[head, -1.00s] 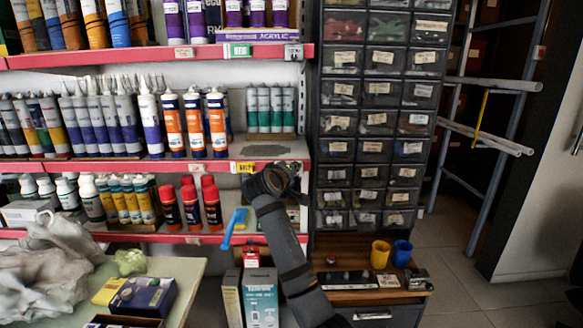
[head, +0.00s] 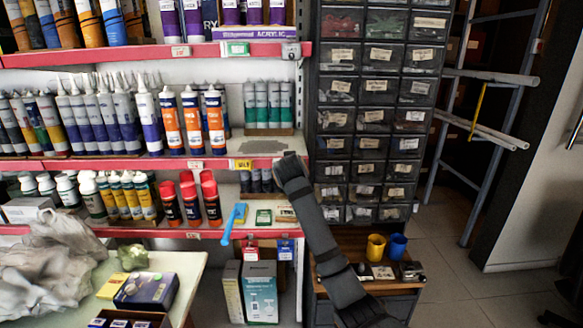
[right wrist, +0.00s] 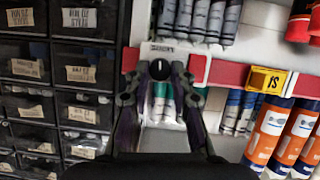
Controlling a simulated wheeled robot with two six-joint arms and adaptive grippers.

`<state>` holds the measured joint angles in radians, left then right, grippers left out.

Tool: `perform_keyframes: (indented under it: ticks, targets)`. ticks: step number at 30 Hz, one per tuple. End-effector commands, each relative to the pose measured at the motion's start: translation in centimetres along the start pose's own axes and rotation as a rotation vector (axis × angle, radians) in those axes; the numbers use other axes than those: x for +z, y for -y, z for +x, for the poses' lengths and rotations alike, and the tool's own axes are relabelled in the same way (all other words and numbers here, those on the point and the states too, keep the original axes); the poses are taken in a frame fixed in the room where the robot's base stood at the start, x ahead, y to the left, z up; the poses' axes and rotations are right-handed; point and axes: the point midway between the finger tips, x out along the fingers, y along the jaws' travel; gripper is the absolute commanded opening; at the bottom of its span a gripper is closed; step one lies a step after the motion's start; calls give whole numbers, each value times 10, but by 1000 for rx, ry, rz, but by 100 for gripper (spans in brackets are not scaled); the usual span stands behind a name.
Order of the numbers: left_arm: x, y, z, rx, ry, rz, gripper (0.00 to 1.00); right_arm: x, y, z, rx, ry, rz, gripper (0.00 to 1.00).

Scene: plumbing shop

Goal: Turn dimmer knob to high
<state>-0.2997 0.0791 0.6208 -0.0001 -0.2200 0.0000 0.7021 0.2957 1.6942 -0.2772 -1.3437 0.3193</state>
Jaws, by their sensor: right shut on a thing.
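The dimmer knob (right wrist: 160,69) is a small round black knob with a white mark, on a pale plate (right wrist: 186,66) at the end of a red shelf edge. My right gripper (right wrist: 160,80) has one dark finger on each side of the knob and is shut on it. In the right wrist view the scene appears upside down, and the mark points up in the picture. In the head view my right arm reaches the right end of the middle shelf and hides the knob and the fingers. My left gripper is in neither view.
The dark drawer cabinet (head: 380,118) stands right beside the shelf end. Orange-and-white tubes (head: 192,122) stand on the middle shelf. A table with a box (head: 147,290) is at lower left. Floor is open at right.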

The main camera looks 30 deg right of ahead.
Motion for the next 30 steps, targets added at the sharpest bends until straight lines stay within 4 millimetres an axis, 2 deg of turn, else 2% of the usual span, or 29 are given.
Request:
perform_keyframes:
  ticks: [9, 25, 26, 27, 30]
  targets:
    - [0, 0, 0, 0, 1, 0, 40, 0, -1, 0, -41, 0, 97, 0]
    - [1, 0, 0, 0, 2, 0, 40, 0, -1, 0, -47, 0, 114, 0]
    - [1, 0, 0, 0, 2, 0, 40, 0, -1, 0, -47, 0, 114, 27]
    - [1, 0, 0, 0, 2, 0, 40, 0, -1, 0, -47, 0, 114, 33]
    - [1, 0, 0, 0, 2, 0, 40, 0, -1, 0, -47, 0, 114, 33]
